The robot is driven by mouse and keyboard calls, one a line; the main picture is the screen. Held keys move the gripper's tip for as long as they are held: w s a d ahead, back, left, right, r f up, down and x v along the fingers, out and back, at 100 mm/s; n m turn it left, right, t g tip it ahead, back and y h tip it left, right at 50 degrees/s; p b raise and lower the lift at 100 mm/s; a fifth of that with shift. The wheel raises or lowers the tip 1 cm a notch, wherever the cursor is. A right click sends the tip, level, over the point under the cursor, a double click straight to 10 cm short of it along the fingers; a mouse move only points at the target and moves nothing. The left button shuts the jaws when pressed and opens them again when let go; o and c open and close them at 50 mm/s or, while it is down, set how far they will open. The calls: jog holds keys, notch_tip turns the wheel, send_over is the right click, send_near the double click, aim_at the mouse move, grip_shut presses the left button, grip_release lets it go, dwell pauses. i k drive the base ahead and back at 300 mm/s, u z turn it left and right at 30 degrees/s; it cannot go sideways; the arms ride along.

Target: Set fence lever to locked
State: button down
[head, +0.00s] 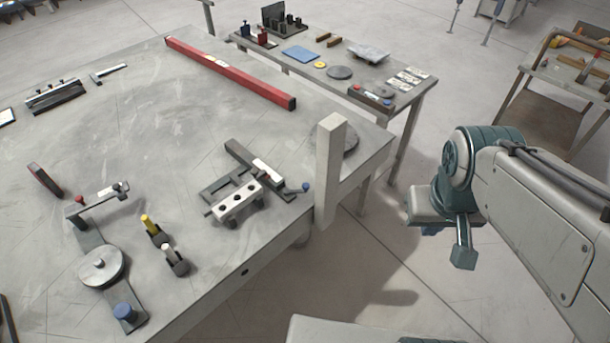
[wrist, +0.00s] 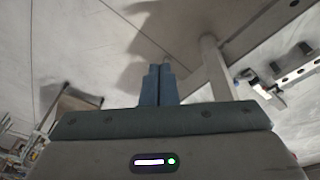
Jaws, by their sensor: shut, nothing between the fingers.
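A fence-like fixture (head: 248,186) sits near the table's right front edge, with dark rails and a pale block (head: 237,201) with several holes. A thin lever with a blue ball knob (head: 305,187) sticks out at its right end; I take this to be the fence lever, but no lock marking is readable. My gripper (head: 430,231) hangs beyond the table edge, right of the lever and well apart from it. In the wrist view my gripper's blue fingers (wrist: 157,86) are together and empty, over the floor.
A pale upright post (head: 330,170) stands at the table's edge between my gripper and the lever. A yellow-knobbed piece (head: 150,225) and an arm with a round disc (head: 101,267) stand at left. A long red bar (head: 230,72) lies behind.

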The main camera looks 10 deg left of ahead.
aim_at(306, 186)
jog(key=u, duration=1.4)
jog(key=k, duration=0.75)
jog(key=z, duration=1.25)
jog(key=i, duration=0.5)
jog(key=u, duration=0.05)
